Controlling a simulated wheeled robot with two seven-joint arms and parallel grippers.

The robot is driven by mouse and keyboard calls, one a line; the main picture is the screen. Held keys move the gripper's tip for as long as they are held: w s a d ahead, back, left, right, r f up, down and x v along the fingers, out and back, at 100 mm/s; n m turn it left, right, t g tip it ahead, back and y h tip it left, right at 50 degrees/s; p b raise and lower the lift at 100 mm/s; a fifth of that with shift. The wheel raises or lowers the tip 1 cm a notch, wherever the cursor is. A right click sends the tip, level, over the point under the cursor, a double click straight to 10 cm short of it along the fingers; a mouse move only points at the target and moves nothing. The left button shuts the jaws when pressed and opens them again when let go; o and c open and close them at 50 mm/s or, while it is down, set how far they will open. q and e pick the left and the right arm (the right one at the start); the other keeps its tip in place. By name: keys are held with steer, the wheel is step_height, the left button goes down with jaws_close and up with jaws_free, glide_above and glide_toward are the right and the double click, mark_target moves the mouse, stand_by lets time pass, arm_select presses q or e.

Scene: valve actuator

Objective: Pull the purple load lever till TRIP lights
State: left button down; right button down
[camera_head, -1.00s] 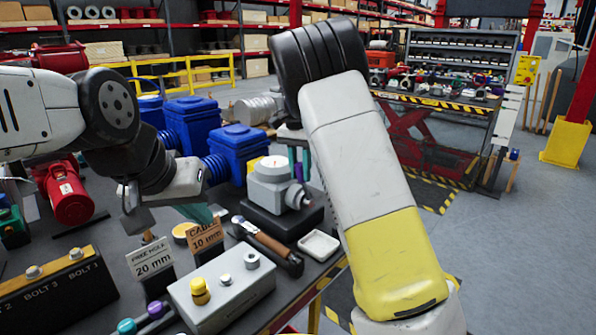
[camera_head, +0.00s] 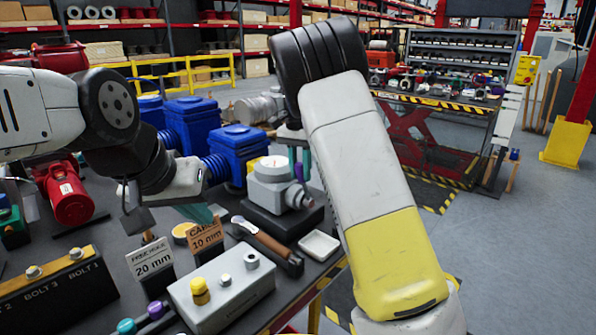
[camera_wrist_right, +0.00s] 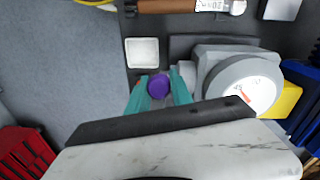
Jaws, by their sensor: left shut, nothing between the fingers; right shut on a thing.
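The purple knob of the load lever (camera_wrist_right: 158,87) sits between the teal fingertips of my right gripper (camera_head: 299,168), which is shut on it. It is beside the grey valve actuator (camera_head: 272,184). The actuator's white gauge (camera_wrist_right: 243,93) with a red needle shows in the right wrist view. My right arm covers part of the area right of the lever in the head view. My left gripper (camera_head: 197,213) is shut and empty above the bench, left of the actuator. I cannot make out a lit TRIP lamp.
A grey box with a yellow button (camera_head: 200,292) stands at the front of the bench. Blue housings (camera_head: 236,147) stand behind. The bench edge runs close by on the right.

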steer(key=shift+w+d+r+g+y, duration=0.25)
steer(key=shift+w+d+g+y, duration=0.35)
steer(key=shift+w+d, duration=0.3)
steer(key=shift+w+d+g+y, duration=1.4)
steer(key=shift+w, duration=0.05)
arm_select(q)
steer(key=w+d+r+m+g, duration=0.1)
steer(key=w+d+r+m, duration=0.1)
steer(key=w+d+m, duration=0.3)
steer(key=w+r+m, duration=0.2)
steer(key=w+m, duration=0.2)
steer(key=w, duration=0.2)
steer(key=m+g+h, duration=0.2)
steer(key=m+h, duration=0.1)
steer(key=m, duration=0.8)
glide_above(304, 185)
steer(key=d, duration=0.1)
step_height(304, 185, down, 9)
steer(key=shift+w+d+f, duration=0.1)
steer(key=shift+w+d, duration=0.1)
steer(key=shift+w, duration=0.2)
